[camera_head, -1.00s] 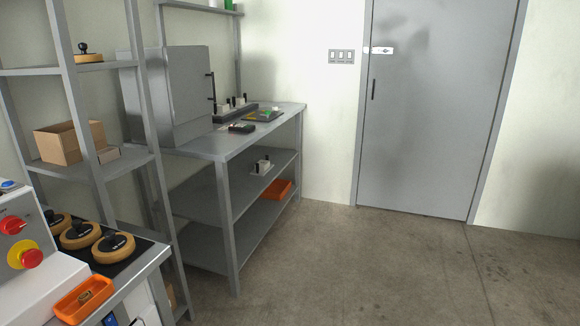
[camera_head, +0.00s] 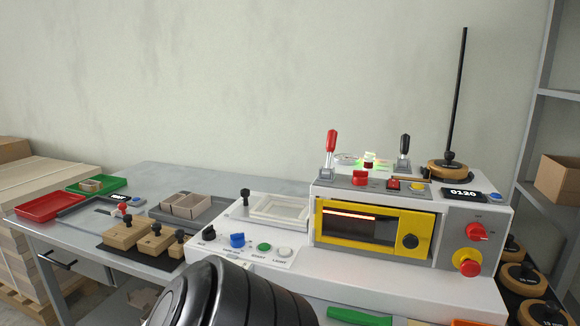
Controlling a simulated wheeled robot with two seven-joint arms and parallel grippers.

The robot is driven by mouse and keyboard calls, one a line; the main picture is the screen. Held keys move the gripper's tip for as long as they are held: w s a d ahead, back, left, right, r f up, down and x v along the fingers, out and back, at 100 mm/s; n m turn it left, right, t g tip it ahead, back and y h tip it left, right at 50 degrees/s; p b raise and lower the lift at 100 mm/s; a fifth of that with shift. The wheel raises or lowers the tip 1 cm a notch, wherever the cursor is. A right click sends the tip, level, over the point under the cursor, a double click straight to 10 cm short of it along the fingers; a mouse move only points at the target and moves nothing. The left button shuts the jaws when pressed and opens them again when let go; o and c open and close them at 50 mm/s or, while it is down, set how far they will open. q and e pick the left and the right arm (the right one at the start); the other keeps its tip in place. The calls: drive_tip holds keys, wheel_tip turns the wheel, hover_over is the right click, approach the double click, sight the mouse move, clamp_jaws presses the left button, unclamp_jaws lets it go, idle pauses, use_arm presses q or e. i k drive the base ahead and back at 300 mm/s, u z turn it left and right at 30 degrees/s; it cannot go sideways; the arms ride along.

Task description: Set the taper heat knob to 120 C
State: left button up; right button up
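A white box-forming machine (camera_head: 350,276) stands on the bench, with a yellow-framed window (camera_head: 374,233) on its raised part. A red knob (camera_head: 479,231) is on the grey panel to the right of the window, above a red mushroom button on yellow (camera_head: 467,263). A blue knob (camera_head: 237,240) and a black knob (camera_head: 209,232) are on the low front panel at left. Labels are too small to tell which is the taper heat knob or its setting. A dark display (camera_head: 464,193) on top appears to read 0120. Neither gripper shows; a black link of my arm fills the bottom foreground.
Wooden blocks (camera_head: 125,232), a red tray (camera_head: 50,206) and a green tray (camera_head: 97,186) lie on the bench at left. A tall black rod rises from a wooden disc (camera_head: 450,170) on the machine. Grey shelving (camera_head: 550,97) stands at right.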

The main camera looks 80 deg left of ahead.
sight(360, 178)
drive_tip(key=u, duration=2.7)
